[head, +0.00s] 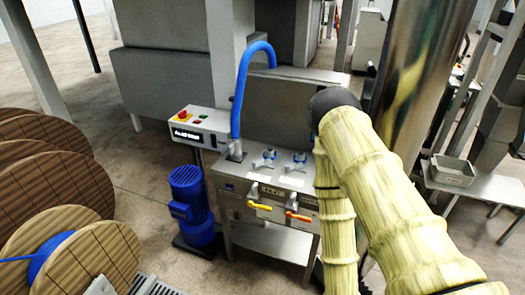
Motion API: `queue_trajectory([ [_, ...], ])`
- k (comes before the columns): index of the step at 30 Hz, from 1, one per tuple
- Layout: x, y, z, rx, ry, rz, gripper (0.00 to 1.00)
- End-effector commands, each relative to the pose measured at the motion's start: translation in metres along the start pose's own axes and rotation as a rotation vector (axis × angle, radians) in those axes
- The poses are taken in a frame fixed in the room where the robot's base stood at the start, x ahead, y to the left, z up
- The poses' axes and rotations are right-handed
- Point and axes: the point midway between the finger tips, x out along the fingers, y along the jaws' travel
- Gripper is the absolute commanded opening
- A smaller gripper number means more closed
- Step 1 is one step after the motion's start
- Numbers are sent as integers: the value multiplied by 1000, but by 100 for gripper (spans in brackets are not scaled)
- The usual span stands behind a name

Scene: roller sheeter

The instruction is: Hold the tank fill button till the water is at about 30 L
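A white control box (208,124) stands on a post left of the metal tank unit (262,181). Its top carries a red mushroom button on yellow (183,115), a small green button (198,121) and another small red one. A dark display (187,135) on its front has white characters too small to read. I cannot tell which button is the tank fill button. No water level can be made out. My arm in its pale yellow sleeve fills the right side, bending at a black joint and running down again. My gripper is not in view.
A blue hose (240,85) arches over the tank unit. Yellow (259,206) and orange (298,216) valve handles stick out of its front. A blue pump (192,205) stands below the control box. Large wooden cable reels (75,255) take up the left floor.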

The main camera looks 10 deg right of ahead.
Motion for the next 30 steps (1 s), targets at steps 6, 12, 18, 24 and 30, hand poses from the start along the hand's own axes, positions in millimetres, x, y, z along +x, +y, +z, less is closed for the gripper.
queue_trajectory([
  [6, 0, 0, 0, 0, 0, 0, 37],
  [12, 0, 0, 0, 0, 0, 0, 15],
  [18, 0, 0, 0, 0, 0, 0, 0],
  [24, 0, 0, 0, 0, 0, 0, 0],
  [30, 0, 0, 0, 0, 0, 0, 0],
])
